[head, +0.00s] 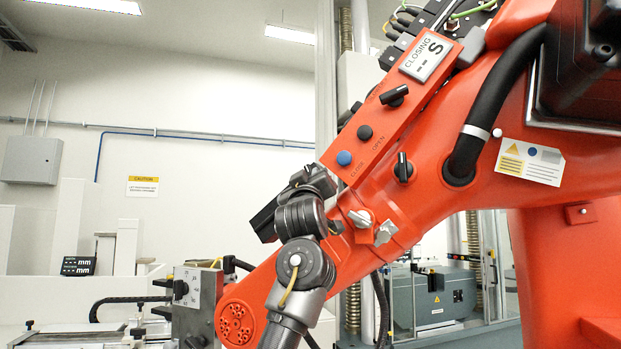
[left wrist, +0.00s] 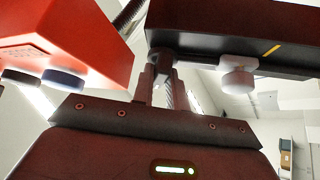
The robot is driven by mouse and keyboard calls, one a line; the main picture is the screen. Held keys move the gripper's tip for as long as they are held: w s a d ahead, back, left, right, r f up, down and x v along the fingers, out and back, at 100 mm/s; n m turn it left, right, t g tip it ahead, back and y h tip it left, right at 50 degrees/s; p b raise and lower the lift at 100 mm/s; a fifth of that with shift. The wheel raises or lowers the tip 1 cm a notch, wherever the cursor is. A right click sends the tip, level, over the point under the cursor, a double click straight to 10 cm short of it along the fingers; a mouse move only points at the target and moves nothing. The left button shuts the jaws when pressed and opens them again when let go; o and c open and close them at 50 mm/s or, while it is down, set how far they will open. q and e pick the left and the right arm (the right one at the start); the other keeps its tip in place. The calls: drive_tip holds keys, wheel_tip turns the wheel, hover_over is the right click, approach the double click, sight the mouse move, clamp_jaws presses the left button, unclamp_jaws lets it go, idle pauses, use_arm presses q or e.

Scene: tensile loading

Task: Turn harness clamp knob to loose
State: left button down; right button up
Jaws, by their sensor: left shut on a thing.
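My left gripper (head: 334,227) reaches the side of the large orange machine arm (head: 440,180) in the head view, beside two silver winged knobs, one nearer (head: 360,218) and one farther right (head: 385,232). In the left wrist view, my left gripper's fingers (left wrist: 161,85) are closed on a small grey knob (left wrist: 163,54) under a dark bar. The fingers hide much of it, so its turn angle cannot be read. A pale knob (left wrist: 238,82) shows to the right, apart from the fingers. My right gripper is in neither view.
An orange control box (head: 385,105) with a blue button (head: 344,158), black knobs and a "CLOSING S" label sits just above the gripper. Its underside looms close in the left wrist view (left wrist: 75,40). A black hose (head: 500,95) curves at right. A grey dial box (head: 195,295) stands lower left.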

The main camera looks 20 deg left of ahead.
use_arm(q)
drive_tip(key=shift+s+r, duration=0.1)
drive_tip(key=shift+r, duration=0.15)
drive_tip(key=c, duration=1.8)
unclamp_jaws()
drive_tip(key=o, duration=0.4)
drive_tip(key=shift+f, duration=0.15)
drive_tip(key=b+v, duration=0.6)
drive_tip(key=v, duration=0.4)
drive_tip(key=shift+s+f, duration=0.2)
drive_tip(key=shift+s, duration=0.05)
drive_tip(key=shift+d, duration=0.1)
